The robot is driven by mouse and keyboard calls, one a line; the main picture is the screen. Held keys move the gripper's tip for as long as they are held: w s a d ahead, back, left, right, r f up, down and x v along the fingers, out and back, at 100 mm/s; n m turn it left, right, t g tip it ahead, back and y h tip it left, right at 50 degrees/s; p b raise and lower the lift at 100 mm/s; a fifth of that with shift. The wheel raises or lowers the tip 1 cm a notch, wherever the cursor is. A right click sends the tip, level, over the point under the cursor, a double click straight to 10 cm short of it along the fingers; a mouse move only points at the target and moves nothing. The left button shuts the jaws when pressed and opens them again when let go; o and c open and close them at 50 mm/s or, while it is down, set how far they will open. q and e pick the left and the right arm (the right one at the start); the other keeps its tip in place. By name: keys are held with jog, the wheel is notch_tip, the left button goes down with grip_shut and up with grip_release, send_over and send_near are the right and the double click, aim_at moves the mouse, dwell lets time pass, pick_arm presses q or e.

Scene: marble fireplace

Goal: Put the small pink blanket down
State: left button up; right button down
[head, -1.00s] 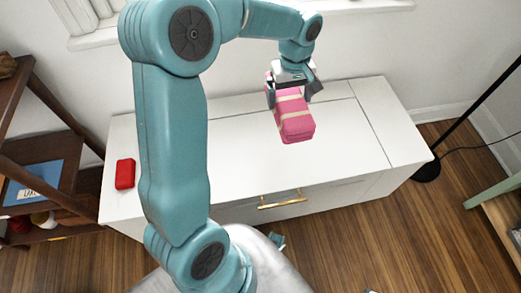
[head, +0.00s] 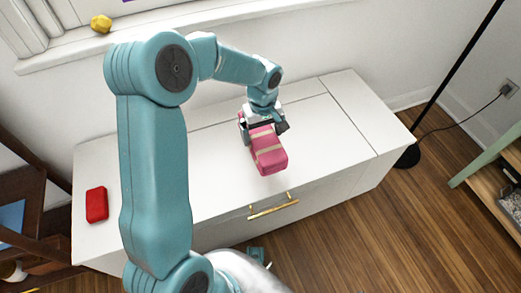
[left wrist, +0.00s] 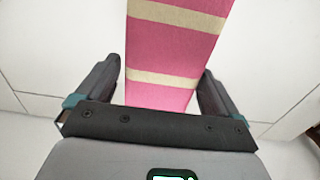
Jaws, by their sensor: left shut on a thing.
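The small pink blanket (head: 270,158) is a folded, block-shaped bundle with pale cream bands. My left gripper (head: 263,124) is shut on its far end, with a finger at each side. The blanket is over the white cabinet top (head: 220,180), near its front edge. I cannot tell whether its underside touches the top. In the left wrist view the blanket (left wrist: 178,50) runs between the two dark fingers of the left gripper (left wrist: 160,75), with white surface around it. My right gripper is not in view.
A red object (head: 96,205) lies on the cabinet's left end. The cabinet top to the blanket's right is clear. A gold handle (head: 273,207) is on the cabinet front. A black floor lamp (head: 440,110) stands at right, and a dark wooden shelf (head: 30,185) at left.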

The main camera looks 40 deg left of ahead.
aim_at(261, 132)
pick_arm(q)
notch_tip(261, 132, down, 7)
jog(key=shift+s+r+b, duration=0.1)
jog(key=shift+r+b, duration=0.1)
jog(key=shift+b, duration=0.7)
jog(key=shift+f, duration=0.15)
jog(key=o, duration=0.9)
jog(key=shift+r, duration=0.2)
notch_tip(261, 132, up, 12)
jog(key=p, duration=0.3)
jog(key=shift+p, duration=0.4)
